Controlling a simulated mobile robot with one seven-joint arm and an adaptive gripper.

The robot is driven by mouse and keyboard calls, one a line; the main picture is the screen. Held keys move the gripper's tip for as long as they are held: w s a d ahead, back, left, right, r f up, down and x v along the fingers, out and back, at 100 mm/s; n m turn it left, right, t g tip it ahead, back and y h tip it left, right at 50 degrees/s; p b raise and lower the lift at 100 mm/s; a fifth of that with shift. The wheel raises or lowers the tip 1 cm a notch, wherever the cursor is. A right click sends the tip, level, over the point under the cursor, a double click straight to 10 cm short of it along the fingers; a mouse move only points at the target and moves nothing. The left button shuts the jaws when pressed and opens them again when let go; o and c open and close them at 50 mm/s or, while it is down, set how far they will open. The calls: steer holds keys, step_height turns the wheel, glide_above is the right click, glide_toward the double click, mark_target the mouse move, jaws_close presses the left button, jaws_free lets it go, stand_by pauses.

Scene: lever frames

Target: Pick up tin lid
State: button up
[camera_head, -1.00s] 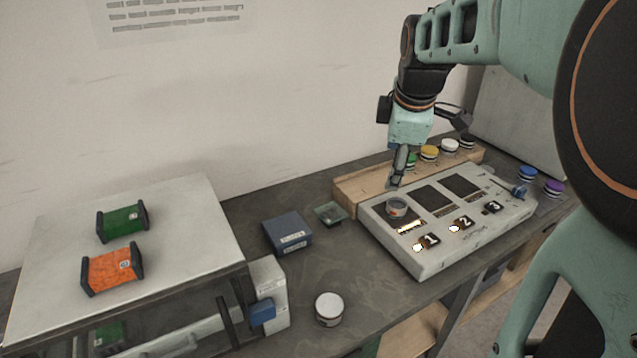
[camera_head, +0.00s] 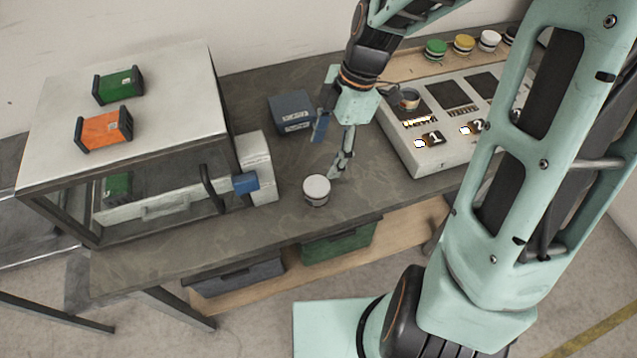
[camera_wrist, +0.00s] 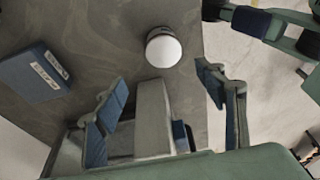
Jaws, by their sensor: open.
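A small round tin with a pale, flat lid (camera_head: 317,186) stands upright on the dark table near its front edge. The lid also shows in the wrist view (camera_wrist: 163,50), ahead of the fingers and apart from them. My gripper (camera_head: 338,172) is just right of the tin in the head view, pointing down towards the table. In the wrist view my gripper (camera_wrist: 165,100) has its two blue-padded fingers spread with nothing between them but table and a grey part. An open grey tin (camera_head: 407,98) sits on the numbered panel.
A blue box (camera_head: 291,112) lies behind the tin; it also shows in the wrist view (camera_wrist: 34,82). A glass-sided cabinet (camera_head: 150,190) with a blue-handled fitting (camera_head: 246,182) stands left. The numbered panel (camera_head: 450,120) is right. Colored jars (camera_head: 463,44) line the back shelf.

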glide_above(316, 186)
steer(key=w+d, duration=0.1)
step_height(316, 186, down, 4)
steer(key=shift+d+f, duration=0.15)
steer(key=shift+f, duration=0.1)
steer(key=x, duration=0.4)
steer(key=shift+s+d+f, duration=0.1)
steer(key=shift+s+d, duration=0.15)
steer(key=shift+s, duration=0.05)
steer(key=shift+a+f, duration=0.15)
steer(key=shift+f, duration=0.35)
steer(key=c, duration=1)
steer(key=shift+r, duration=0.1)
